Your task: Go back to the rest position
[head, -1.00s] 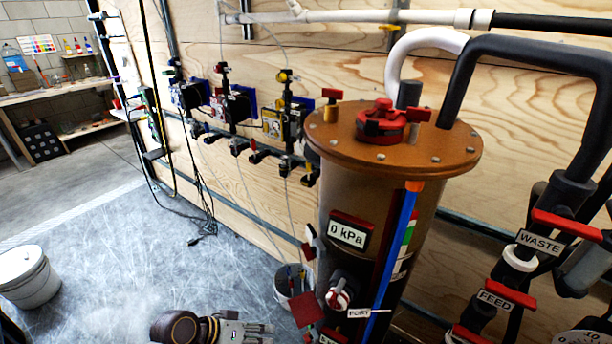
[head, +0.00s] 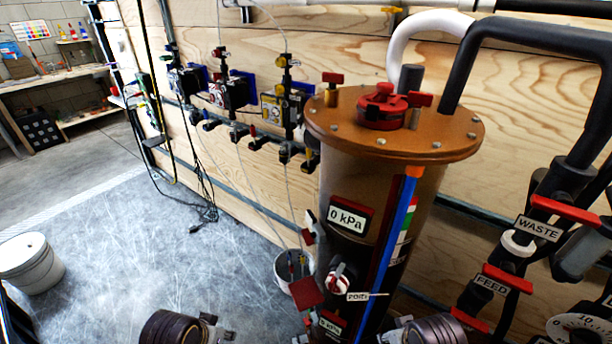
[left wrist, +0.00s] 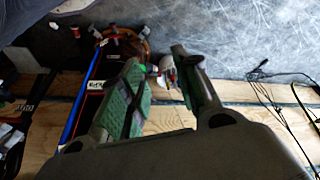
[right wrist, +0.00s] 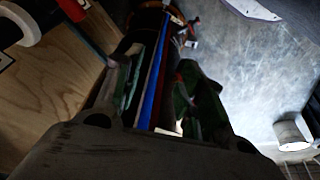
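My left gripper (head: 216,328) shows at the bottom edge of the head view, mostly cut off. In the left wrist view its two green-padded fingers (left wrist: 158,62) stand apart with nothing between them. My right gripper (head: 396,331) shows at the bottom edge, right of the tank. In the right wrist view its fingers (right wrist: 158,75) are apart, and the blue strip seen between them is on the tank behind. The copper-lidded tank (head: 345,180) stands upright between the two grippers in the head view. Neither gripper holds anything visible.
A small bucket (head: 282,272) stands beside the tank, with a red square plate (head: 306,292) nearby. WASTE (head: 538,229) and FEED (head: 491,285) valves are at the right. A white lidded bucket (head: 32,268) stands at the left. The floor between is mostly clear.

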